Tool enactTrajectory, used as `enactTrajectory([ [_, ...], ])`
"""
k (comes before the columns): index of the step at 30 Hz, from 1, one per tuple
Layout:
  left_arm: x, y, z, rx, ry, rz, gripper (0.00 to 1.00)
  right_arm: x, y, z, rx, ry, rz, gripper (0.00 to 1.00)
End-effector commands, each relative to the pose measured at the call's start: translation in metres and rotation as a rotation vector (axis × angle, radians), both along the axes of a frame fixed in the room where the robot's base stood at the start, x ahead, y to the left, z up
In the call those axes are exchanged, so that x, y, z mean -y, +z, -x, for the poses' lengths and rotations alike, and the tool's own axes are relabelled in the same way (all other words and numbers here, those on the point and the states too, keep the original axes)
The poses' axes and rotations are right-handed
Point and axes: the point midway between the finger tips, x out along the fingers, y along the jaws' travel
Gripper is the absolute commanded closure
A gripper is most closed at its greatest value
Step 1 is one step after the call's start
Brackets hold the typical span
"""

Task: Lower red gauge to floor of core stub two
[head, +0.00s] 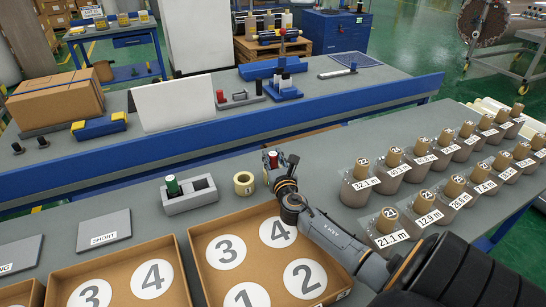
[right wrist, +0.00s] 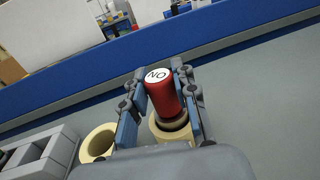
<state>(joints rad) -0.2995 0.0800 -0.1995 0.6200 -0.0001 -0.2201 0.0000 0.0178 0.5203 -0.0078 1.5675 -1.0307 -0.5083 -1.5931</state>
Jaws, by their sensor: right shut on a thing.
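The red gauge (right wrist: 165,95) is a red cylinder with a white "NO" cap. In the right wrist view my right gripper (right wrist: 163,108) is shut on it, one finger on each side. Its lower end is at the mouth of a tan core stub (right wrist: 171,134); how deep it reaches is hidden. In the head view the red gauge (head: 273,157) shows between the fingers of my right gripper (head: 272,162), which hides the stub there. Another core stub (head: 244,183) stands just left, empty; it also shows in the wrist view (right wrist: 98,143). My left gripper is out of view.
A grey holder (head: 190,198) with a green gauge (head: 172,186) stands left of the stubs. A cardboard tray (head: 195,262) with numbered circles lies in front. Wrapped rolls (head: 361,185) with length labels stand right. A blue-edged bench (head: 200,145) runs behind.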

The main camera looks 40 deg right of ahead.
Motion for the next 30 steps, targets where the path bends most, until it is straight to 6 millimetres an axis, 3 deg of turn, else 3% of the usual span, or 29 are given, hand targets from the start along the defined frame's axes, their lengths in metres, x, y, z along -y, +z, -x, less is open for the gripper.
enactTrajectory([
  [18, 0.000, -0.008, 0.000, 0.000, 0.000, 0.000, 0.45, 0.000, -0.009, 0.000, 0.001, 0.000, 0.000, 1.00],
  [19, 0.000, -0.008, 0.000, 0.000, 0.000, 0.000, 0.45, 0.000, -0.009, 0.000, 0.001, 0.000, 0.000, 0.70],
  [22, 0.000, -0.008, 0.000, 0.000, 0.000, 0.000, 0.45, 0.000, -0.009, 0.000, 0.000, 0.000, 0.000, 0.50],
  [23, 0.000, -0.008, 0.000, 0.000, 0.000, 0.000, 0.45, 0.000, -0.009, 0.000, 0.000, 0.000, 0.000, 0.46],
  [30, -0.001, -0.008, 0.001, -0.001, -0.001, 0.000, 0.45, 0.000, -0.011, 0.000, -0.003, 0.000, -0.001, 0.46],
])
